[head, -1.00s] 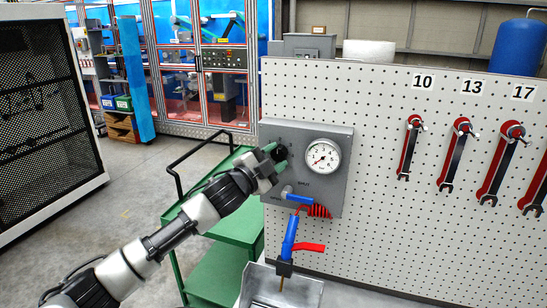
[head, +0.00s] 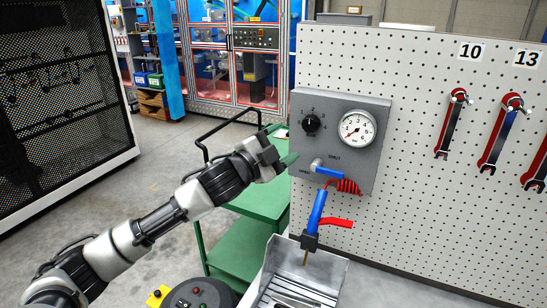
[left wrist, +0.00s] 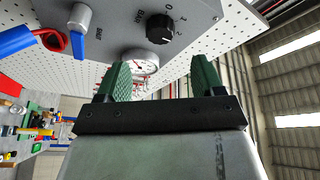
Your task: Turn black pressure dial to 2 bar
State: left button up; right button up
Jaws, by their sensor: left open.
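The black pressure dial (head: 311,123) sits at the upper left of the grey panel, with printed numbers around it. Its exact setting is too small to read. It also shows in the left wrist view (left wrist: 160,28), beyond the fingers and apart from them. The round white gauge (head: 357,128) is to its right; its red needle points to the lower left. My left gripper (head: 286,160), with green fingers, is open and empty, below and left of the dial. In the left wrist view its fingers (left wrist: 161,78) stand wide apart. My right gripper is not in view.
A blue-handled valve (head: 329,172) and a red coiled hose (head: 348,186) are below the dial. A blue air gun (head: 316,212) hangs above a grey bin (head: 332,275). Wrenches (head: 493,139) hang on the pegboard at right. A green cart (head: 262,200) stands behind my left arm.

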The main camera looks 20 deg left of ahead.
pick_arm(q)
jog(key=v, duration=0.3)
jog(key=shift+d+b, duration=0.1)
jog(key=shift+b, duration=0.25)
